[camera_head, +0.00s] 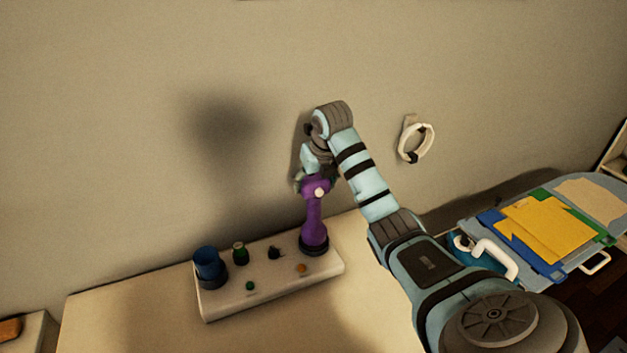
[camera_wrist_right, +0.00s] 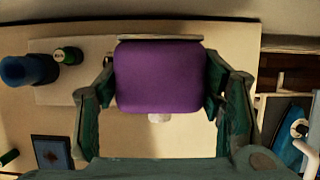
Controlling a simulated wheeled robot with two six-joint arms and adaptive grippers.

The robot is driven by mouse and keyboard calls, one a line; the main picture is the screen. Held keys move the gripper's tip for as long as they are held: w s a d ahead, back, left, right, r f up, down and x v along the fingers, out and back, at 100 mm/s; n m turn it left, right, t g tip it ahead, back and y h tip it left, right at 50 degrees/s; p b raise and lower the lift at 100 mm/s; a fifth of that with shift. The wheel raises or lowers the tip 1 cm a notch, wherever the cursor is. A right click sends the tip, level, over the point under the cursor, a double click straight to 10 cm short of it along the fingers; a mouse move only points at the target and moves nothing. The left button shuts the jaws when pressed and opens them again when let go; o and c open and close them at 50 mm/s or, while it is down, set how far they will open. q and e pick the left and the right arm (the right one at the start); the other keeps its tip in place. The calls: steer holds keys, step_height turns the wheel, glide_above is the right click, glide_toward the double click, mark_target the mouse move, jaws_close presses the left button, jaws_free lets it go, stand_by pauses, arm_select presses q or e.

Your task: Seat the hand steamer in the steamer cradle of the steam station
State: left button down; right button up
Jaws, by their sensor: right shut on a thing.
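The purple hand steamer (camera_head: 315,212) stands roughly upright at the right end of the white steam station (camera_head: 235,300). Its lower end meets the dark round steamer cradle (camera_head: 314,246); I cannot tell how deep it sits. My right gripper (camera_head: 316,178) is shut on the steamer's upper part. In the right wrist view the purple body (camera_wrist_right: 157,77) fills the space between the two fingers of my right gripper (camera_wrist_right: 160,92). The left gripper is not in view.
The station also bears a blue cup (camera_head: 208,263), a green-topped bottle (camera_head: 240,253) and small buttons. The wall is close behind, with a white ring hook (camera_head: 416,143). An ironing board with yellow cloth (camera_head: 543,232) and a white-handled iron (camera_head: 487,251) are at right.

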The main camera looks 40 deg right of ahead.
steer(key=shift+f+b, duration=0.65)
steer(key=shift+f, duration=1)
steer(key=o, duration=2)
steer(key=v, duration=0.3)
steer(key=shift+s, duration=0.35)
steer(key=s+a, duration=0.1)
steer(key=s, duration=0.2)
steer(key=s+a, duration=0.1)
steer(key=s, duration=0.3)
steer(key=s+a, duration=0.1)
steer(key=s, duration=0.2)
steer(key=shift+s+a, duration=0.35)
steer(key=shift+s, duration=0.05)
steer(key=shift+w, duration=0.1)
